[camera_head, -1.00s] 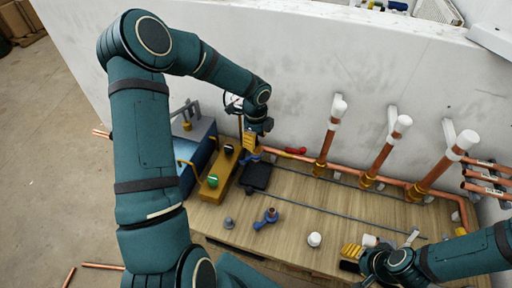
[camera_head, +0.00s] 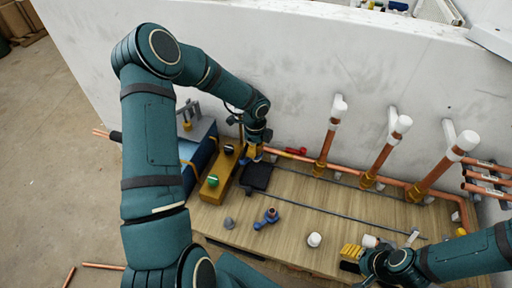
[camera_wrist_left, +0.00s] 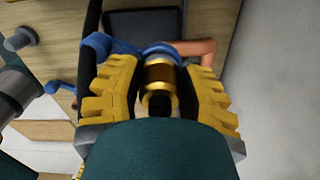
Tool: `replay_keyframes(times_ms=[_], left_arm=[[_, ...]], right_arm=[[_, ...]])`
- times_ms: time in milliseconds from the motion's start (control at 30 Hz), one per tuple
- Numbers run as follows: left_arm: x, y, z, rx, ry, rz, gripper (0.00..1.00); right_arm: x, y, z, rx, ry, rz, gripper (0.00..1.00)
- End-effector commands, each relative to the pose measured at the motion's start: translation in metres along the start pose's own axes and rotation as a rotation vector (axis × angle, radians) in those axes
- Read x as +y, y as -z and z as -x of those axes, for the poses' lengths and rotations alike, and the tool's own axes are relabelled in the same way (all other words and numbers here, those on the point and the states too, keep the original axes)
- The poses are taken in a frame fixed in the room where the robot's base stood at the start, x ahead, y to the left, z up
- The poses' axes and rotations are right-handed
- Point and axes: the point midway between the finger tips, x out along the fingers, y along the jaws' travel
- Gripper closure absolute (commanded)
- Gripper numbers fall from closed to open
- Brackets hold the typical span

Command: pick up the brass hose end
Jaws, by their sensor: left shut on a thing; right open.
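The brass hose end (camera_wrist_left: 160,76) shows in the left wrist view between the two yellow fingers of my left gripper (camera_wrist_left: 162,88), which is shut on it. A blue fitting (camera_wrist_left: 155,49) and a copper pipe (camera_wrist_left: 199,48) lie directly beyond it; I cannot tell whether they touch the brass. In the head view my left gripper (camera_head: 253,154) is low by the wall, at the left end of the copper pipe run, and the brass is too small to make out there. My right gripper (camera_head: 351,254) is open at the bench's lower right.
A black pad (camera_head: 257,178) lies just below my left gripper. A brown block (camera_head: 218,180) with green and black knobs stands to its left. A blue valve (camera_head: 267,218), a grey piece (camera_head: 229,223) and a white cap (camera_head: 314,240) stand on the bench. Copper risers (camera_head: 325,145) line the wall.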

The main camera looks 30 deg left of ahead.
Motion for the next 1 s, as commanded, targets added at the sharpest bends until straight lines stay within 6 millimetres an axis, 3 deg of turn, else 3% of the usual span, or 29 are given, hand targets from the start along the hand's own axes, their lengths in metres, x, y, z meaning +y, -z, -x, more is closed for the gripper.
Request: replay_keyframes(times_ms=[167, 367, 567, 1000], left_arm=[[0.000, 0.000, 0.002, 0.000, 0.000, 0.000, 0.85], [-0.001, -0.001, 0.020, -0.002, 0.002, 0.000, 0.85], [-0.001, -0.001, 0.056, -0.002, 0.004, 0.001, 0.85], [-0.001, 0.000, 0.154, -0.001, 0.003, 0.002, 0.85]], right_arm=[[0.000, 0.000, 0.000, 0.000, 0.000, 0.000, 0.44], [0.000, 0.000, 0.001, 0.000, 0.000, 0.000, 0.44], [-0.001, 0.000, 0.003, 0.000, 0.000, 0.000, 0.44], [-0.002, 0.001, 0.007, 0.000, 0.001, 0.000, 0.44]])
